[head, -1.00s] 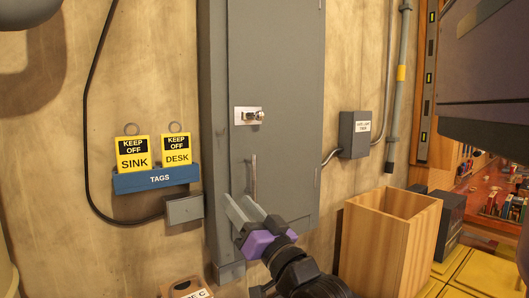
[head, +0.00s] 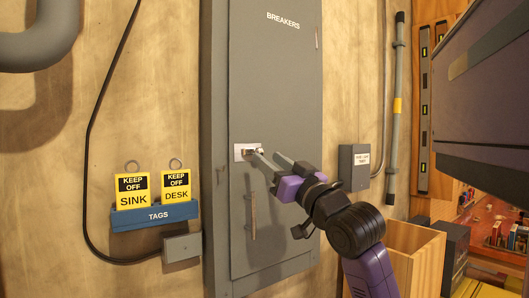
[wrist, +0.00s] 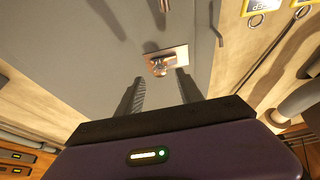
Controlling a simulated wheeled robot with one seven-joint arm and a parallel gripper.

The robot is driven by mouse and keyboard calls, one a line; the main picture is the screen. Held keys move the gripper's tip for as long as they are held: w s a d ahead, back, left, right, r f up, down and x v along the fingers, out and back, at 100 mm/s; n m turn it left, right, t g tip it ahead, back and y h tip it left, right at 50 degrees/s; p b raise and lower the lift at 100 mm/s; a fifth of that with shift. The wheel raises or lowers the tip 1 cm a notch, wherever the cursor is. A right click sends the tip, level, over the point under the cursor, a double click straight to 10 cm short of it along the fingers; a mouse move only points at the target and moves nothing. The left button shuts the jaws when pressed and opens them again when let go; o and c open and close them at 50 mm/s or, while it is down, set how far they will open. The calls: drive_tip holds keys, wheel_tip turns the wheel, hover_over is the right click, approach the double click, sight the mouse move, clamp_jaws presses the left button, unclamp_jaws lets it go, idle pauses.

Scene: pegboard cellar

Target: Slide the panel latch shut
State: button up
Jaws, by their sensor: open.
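The panel latch (head: 247,151) is a small metal slide on a pale plate on the left part of the grey breaker panel door (head: 278,95). The door looks closed. My gripper (head: 269,159) is right beside the latch, coming from the lower right, with its fingers pointing at it. In the wrist view the latch (wrist: 160,64) lies just ahead of and between the two open fingers (wrist: 157,85). The gripper holds nothing. Whether a finger touches the latch I cannot tell. The fingertips partly hide the latch in the head view.
A vertical door handle (head: 253,215) is below the latch. A blue tag holder (head: 154,216) with two yellow tags is at the left. A grey box (head: 353,167) and an open wooden bin (head: 418,254) stand at the right. A black cable hangs at the left.

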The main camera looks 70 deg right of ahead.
sight(261, 153)
drive_tip(key=shift+p+x, duration=0.3)
drive_tip(key=shift+x, duration=1.25)
drive_tip(key=shift+c, duration=0.4)
clamp_jaws()
drive_tip(key=shift+a+f, duration=0.1)
